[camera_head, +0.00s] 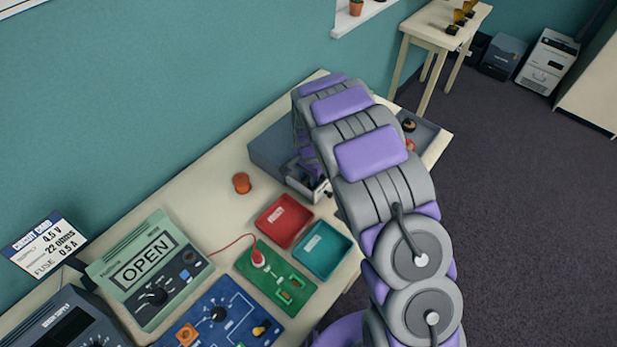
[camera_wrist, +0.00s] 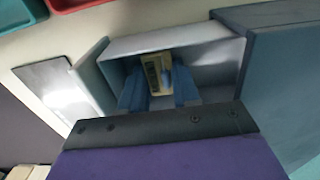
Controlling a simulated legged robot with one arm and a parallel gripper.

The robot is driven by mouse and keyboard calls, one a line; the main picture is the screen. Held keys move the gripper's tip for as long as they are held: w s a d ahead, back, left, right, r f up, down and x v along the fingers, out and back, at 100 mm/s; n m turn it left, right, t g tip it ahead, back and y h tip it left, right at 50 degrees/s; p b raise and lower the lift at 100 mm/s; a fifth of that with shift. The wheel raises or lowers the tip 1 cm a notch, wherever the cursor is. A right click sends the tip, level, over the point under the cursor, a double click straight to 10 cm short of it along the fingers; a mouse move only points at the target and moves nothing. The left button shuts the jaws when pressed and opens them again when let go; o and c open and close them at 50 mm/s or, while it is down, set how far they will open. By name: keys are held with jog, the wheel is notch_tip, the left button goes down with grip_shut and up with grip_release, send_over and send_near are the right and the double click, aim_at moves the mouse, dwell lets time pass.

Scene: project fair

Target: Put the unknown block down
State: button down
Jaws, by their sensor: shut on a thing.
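My gripper (camera_wrist: 160,92) is in the wrist view, its two blue-grey fingers shut on a small yellowish block (camera_wrist: 154,72) with dark markings. The block is within the outline of a grey open-topped compartment (camera_wrist: 222,65), which adjoins a blue-grey box (camera_wrist: 283,75). I cannot tell whether the block touches the compartment's floor. In the head view, the blue-grey box (camera_head: 268,150) stands on the table, partly behind my arm.
On the table (camera_head: 205,215) are a red tray (camera_head: 284,220), a teal tray (camera_head: 323,250), a green circuit board (camera_head: 275,280), a meter reading OPEN (camera_head: 148,268), a blue panel (camera_head: 222,315) and an orange cylinder (camera_head: 241,183). A side table (camera_head: 440,35) stands farther back.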

jog(key=c, duration=1.3)
grip_release()
jog(key=shift+d+f, duration=0.1)
jog(key=shift+d, duration=0.15)
jog(key=shift+o, duration=1)
jog(key=shift+d, duration=0.25)
jog(key=shift+a, duration=0.15)
jog(key=shift+a, duration=0.15)
jog(key=shift+a+r, duration=0.25)
jog(key=shift+r, duration=0.4)
notch_tip(320, 180, up, 11)
jog(key=p, duration=0.1)
jog(key=shift+d, duration=0.15)
